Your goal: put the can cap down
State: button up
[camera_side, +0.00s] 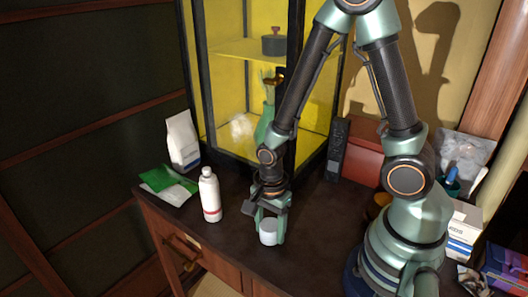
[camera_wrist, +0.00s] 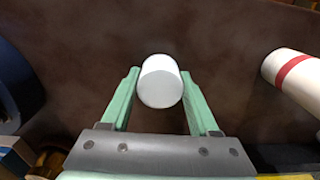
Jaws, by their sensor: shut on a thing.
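The can cap (camera_side: 268,232) is a small white cylinder near the front edge of the dark tabletop. My gripper (camera_side: 270,228) points down and is shut on it, with a green finger on each side. In the wrist view the white cap (camera_wrist: 160,82) sits between the tips of the two green fingers of my gripper (camera_wrist: 160,88). I cannot tell whether its underside touches the tabletop or is slightly above it.
A white bottle with a red band (camera_side: 210,195) stands left of my gripper. A yellow-lined cabinet (camera_side: 245,100) stands behind. Dark tabletop (camera_side: 238,228) is bare between bottle and gripper.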

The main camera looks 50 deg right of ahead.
jog(key=shift+f, duration=0.1)
jog(key=o, duration=1.3)
notch_tip(320, 180, up, 12)
notch_tip(320, 180, up, 7)
jog(key=n+t, duration=0.3)
jog(key=n, duration=0.6)
send_over(270, 225)
jog(key=w+d, duration=0.2)
jog(key=shift+s+d+r+n+t, duration=0.15)
jog(key=shift+r+n+t, duration=0.3)
jog(key=shift+r+n, duration=0.8)
jog(key=shift+d+r+n+t, duration=0.2)
jog(key=shift+r+n+t, duration=0.3)
jog(key=shift+n, duration=1.25)
jog(key=shift+s+d+r+n+t, duration=0.1)
jog(key=shift+d+r+n+t, duration=0.2)
jog(key=shift+r+n, duration=1)
jog(key=shift+a+f, duration=0.1)
jog(key=shift+f, duration=0.15)
